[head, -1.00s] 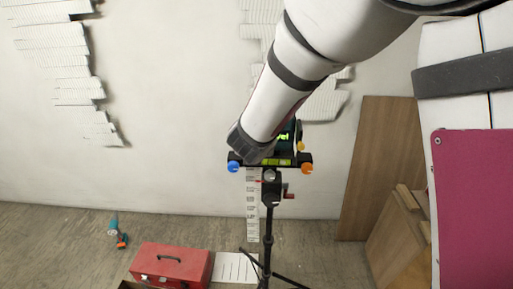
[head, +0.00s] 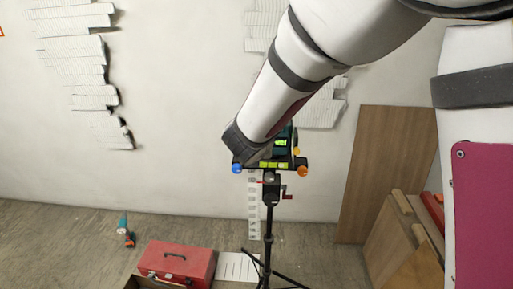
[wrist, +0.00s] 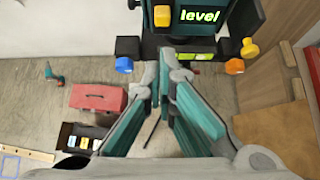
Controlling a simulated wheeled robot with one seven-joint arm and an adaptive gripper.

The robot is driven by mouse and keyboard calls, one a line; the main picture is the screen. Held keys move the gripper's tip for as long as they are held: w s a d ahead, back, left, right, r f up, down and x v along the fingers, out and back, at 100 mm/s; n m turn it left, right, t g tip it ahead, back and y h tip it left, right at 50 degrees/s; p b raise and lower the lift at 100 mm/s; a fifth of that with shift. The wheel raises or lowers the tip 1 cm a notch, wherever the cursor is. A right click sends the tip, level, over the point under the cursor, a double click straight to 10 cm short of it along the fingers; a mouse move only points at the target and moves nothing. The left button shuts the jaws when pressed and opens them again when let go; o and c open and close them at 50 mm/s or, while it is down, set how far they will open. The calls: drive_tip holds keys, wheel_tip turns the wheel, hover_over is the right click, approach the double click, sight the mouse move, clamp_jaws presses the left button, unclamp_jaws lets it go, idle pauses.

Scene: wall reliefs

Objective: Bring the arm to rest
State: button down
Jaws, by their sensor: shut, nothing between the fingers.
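My gripper (wrist: 171,66) is shut and empty in the wrist view, its fingertips just below the levelling device. The device (wrist: 190,28) is dark and teal, with a green display reading "level", a blue knob (wrist: 123,64), an orange knob (wrist: 234,66) and yellow knobs. In the head view the device (head: 283,150) stands on a black tripod (head: 268,222), partly hidden behind my arm. My arm reaches down from the upper right and hides the gripper's fingers there. I cannot tell whether the fingertips touch the device.
White ribbed wall reliefs (head: 80,60) hang on the pale wall. A red toolbox (head: 178,262) and a teal drill (head: 125,230) lie on the floor at left. Wooden boards (head: 385,170) lean at right.

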idle(0.3)
drive_tip(key=s+d+r+m+g+h+b, duration=0.1)
drive_tip(key=s+d+r+m+h+b, duration=0.2)
drive_tip(key=d+m, duration=0.65)
drive_tip(key=s+d+r+m+g+h+b, duration=0.1)
drive_tip(key=s+d+r+m, duration=0.3)
drive_tip(key=d+m, duration=0.55)
drive_tip(key=s+d+f+m+g+y+b, duration=0.1)
drive_tip(key=s+m+g+y+b, duration=0.1)
drive_tip(key=s+m, duration=1.3)
drive_tip(key=shift+s+d+f+m+g+y+b, duration=0.35)
drive_tip(key=shift+m+y+b, duration=0.4)
drive_tip(key=shift+y, duration=0.45)
